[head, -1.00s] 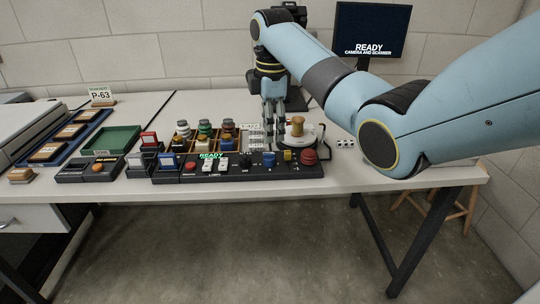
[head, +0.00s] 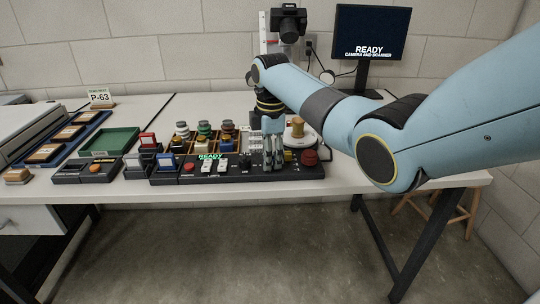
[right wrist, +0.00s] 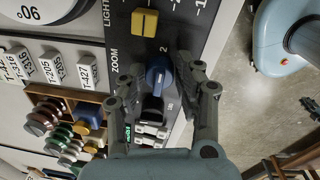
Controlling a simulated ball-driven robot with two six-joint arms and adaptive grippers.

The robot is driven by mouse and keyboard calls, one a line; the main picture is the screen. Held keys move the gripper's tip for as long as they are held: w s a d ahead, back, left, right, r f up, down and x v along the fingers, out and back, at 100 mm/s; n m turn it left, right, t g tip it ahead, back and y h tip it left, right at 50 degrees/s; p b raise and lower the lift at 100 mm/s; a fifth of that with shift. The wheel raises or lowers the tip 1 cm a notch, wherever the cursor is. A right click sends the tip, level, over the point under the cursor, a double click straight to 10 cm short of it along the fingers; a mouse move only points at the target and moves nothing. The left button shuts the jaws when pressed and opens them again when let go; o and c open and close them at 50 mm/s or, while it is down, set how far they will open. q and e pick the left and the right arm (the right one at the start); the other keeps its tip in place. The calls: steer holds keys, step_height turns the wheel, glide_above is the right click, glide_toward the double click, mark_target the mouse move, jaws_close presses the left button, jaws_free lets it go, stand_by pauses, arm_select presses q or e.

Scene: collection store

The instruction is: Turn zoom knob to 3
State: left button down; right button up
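The zoom knob (right wrist: 158,76) is a round blue knob on the black control panel, beside the printed word ZOOM, in the right wrist view. Its pale mark appears to point toward the printed 2; I cannot make out a 3. My right gripper (right wrist: 155,70) is open, with one finger on each side of the knob; I cannot tell whether they touch it. In the head view my right gripper (head: 272,163) points down over the panel (head: 222,173) and largely hides the knob. My left gripper is out of view.
A yellow slider (right wrist: 145,22) and a black knob (right wrist: 152,107) flank the zoom knob. A red button (head: 310,157) is at the panel's right end. Behind stand a turntable with a wooden spool (head: 297,127) and a compartment box with colored spools (head: 204,130).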

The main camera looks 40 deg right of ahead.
jaws_close()
steer(key=shift+r+m+p, duration=0.25)
steer(key=shift+m+p, duration=1.45)
steer(key=shift+p, duration=0.05)
steer(key=m+p, duration=0.2)
steer(key=m, duration=0.1)
steer(key=shift+a+m, duration=0.1)
steer(key=shift+m, duration=0.2)
steer(key=m+p, duration=0.1)
steer(key=m, duration=0.1)
steer(key=shift+f+m, duration=0.15)
steer(key=shift+m, duration=0.25)
steer(key=m, duration=0.2)
steer(key=shift+m+g, duration=0.3)
steer(key=m, duration=0.5)
steer(key=shift+m+p, duration=0.35)
steer(key=shift+m, duration=0.05)
steer(key=o, duration=0.5)
jaws_free()
